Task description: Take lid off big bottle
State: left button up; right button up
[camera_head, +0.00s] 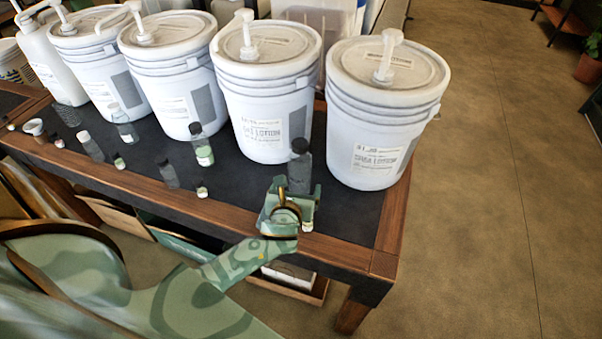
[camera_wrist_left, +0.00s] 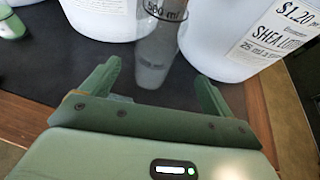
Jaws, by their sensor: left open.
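The big bottle (camera_head: 300,170) is grey with a dark cap and stands upright on the table near its front edge, between the two rightmost buckets. The lid is above the fingers. My right gripper is not in view.
White pump buckets stand in a row behind, with the rightmost one (camera_head: 378,150) and its neighbour (camera_head: 262,125) close to the bottle. A small bottle (camera_head: 308,215) stands by my gripper. Several other bottles, such as a green-labelled one (camera_head: 203,155), stand left on the dark tabletop (camera_head: 240,195).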

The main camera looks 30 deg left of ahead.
aim_at(300, 179)
pick_arm(q)
jog(key=b+x, duration=0.1)
jog(key=x, duration=0.3)
jog(key=shift+w+f, duration=0.15)
jog(key=shift+f, duration=0.1)
jog(key=b+x, duration=0.1)
jog(key=x, duration=0.1)
jog(key=b+x, duration=0.1)
jog(key=x, duration=0.2)
jog(key=shift+a, duration=0.4)
jog(key=shift+r, duration=0.1)
jog(key=c, duration=1.1)
